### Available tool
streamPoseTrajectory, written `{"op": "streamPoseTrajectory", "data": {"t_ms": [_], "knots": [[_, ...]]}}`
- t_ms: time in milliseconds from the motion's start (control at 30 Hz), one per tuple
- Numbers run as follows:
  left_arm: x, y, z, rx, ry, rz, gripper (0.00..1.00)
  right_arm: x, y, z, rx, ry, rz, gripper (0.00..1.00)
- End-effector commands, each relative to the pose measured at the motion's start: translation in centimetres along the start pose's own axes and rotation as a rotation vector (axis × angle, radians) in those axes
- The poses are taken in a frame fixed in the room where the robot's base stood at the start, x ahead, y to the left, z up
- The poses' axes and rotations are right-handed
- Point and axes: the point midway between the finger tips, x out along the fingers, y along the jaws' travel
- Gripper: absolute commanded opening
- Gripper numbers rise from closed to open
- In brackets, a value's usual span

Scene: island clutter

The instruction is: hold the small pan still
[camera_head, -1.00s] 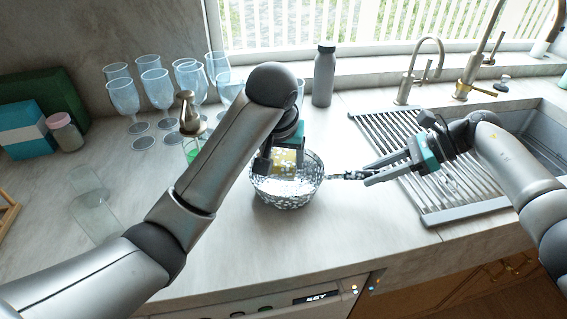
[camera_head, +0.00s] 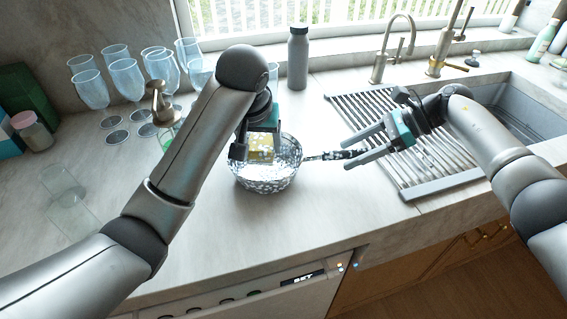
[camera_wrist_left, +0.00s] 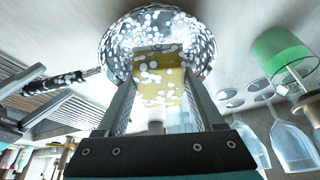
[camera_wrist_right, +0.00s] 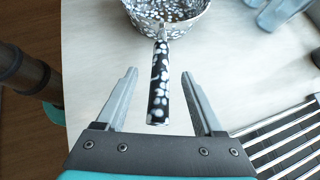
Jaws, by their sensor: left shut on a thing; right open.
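The small pan (camera_head: 265,184), speckled black and white, stands upright on the counter in the head view. Its speckled handle (camera_head: 335,154) points right. My left gripper (camera_wrist_left: 160,80) is shut on a yellow block, perhaps a sponge (camera_wrist_left: 160,90), inside the pan bowl; whether the block touches the pan bottom is hard to tell. My right gripper (camera_head: 355,150) is open at the handle's end. In the right wrist view the handle (camera_wrist_right: 159,88) lies between the two fingers (camera_wrist_right: 158,75), with visible gaps on both sides.
A grey bottle (camera_head: 298,58) stands behind the pan. A ridged drying rack (camera_head: 410,170) lies beside the sink (camera_head: 510,110) at right. The counter in front of the pan is clear.

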Motion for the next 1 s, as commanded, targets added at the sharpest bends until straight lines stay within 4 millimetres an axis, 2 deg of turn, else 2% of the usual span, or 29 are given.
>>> {"op": "streamPoseTrajectory", "data": {"t_ms": [167, 400, 600, 767, 1000], "knots": [[0.0, 0.0, 0.0, 0.000, 0.000, 0.000, 0.24, -2.6, -0.1, 0.0, 0.000, 0.002, -0.005, 0.70], [0.0, 0.0, 0.0, 0.000, 0.000, 0.000, 0.24, -7.8, -0.1, 0.0, 0.001, 0.002, -0.005, 0.70], [0.0, 0.0, 0.0, 0.000, 0.000, 0.000, 0.24, -10.8, -0.1, 0.0, 0.000, 0.001, -0.002, 0.70], [0.0, 0.0, 0.0, 0.000, 0.000, 0.000, 0.24, -11.8, 0.0, 0.0, 0.000, 0.000, -0.002, 0.70], [0.0, 0.0, 0.0, 0.000, 0.000, 0.000, 0.24, -11.8, 0.0, 0.0, 0.000, 0.000, -0.001, 0.70]]}}
